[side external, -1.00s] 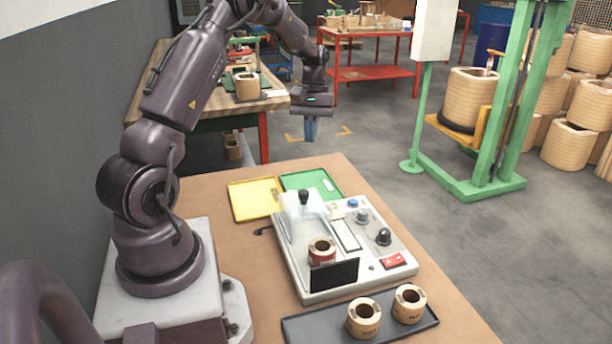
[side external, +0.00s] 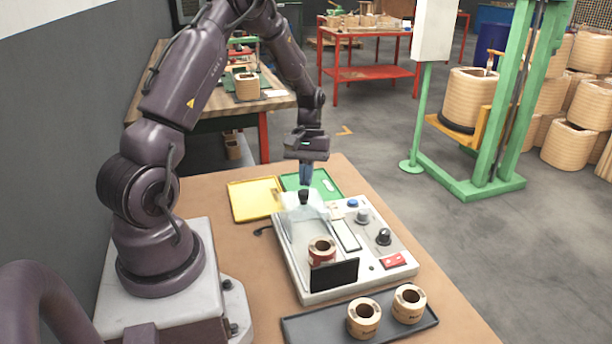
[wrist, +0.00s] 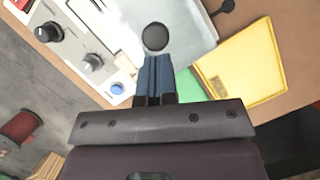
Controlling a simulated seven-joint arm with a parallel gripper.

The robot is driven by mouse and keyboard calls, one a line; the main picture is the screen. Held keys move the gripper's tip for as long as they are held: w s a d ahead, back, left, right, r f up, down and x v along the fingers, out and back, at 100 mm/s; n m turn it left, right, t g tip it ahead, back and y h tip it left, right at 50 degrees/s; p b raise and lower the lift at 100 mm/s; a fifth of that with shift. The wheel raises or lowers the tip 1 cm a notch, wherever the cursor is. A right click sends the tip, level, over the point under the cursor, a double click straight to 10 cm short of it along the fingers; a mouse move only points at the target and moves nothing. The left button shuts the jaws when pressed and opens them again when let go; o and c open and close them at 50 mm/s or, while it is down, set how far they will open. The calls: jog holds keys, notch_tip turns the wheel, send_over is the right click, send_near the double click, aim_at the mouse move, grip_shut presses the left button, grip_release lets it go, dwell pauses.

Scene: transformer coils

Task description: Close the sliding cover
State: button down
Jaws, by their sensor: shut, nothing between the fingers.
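The sliding cover (side external: 305,212) is a clear, pale piece at the back end of the grey test device (side external: 296,264). A black knob (side external: 303,196) stands up on it. A coil (side external: 321,250) with a red band sits on the device in front of the cover, outside it. My gripper (side external: 306,181) points down just above and behind the knob, with its blue fingers shut and empty. In the wrist view the fingertips (wrist: 155,58) are close to the round black knob (wrist: 155,37); whether they touch it I cannot tell.
A black panel (side external: 334,275) stands in front of the coil. A dark tray (side external: 388,327) with two coils lies at the table's front. A yellow tray (side external: 254,199) and a green tray (side external: 322,183) lie behind the device.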

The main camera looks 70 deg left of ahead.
jog(key=d, duration=1.3)
jog(key=shift+d+f, duration=0.1)
jog(key=shift+d, duration=0.3)
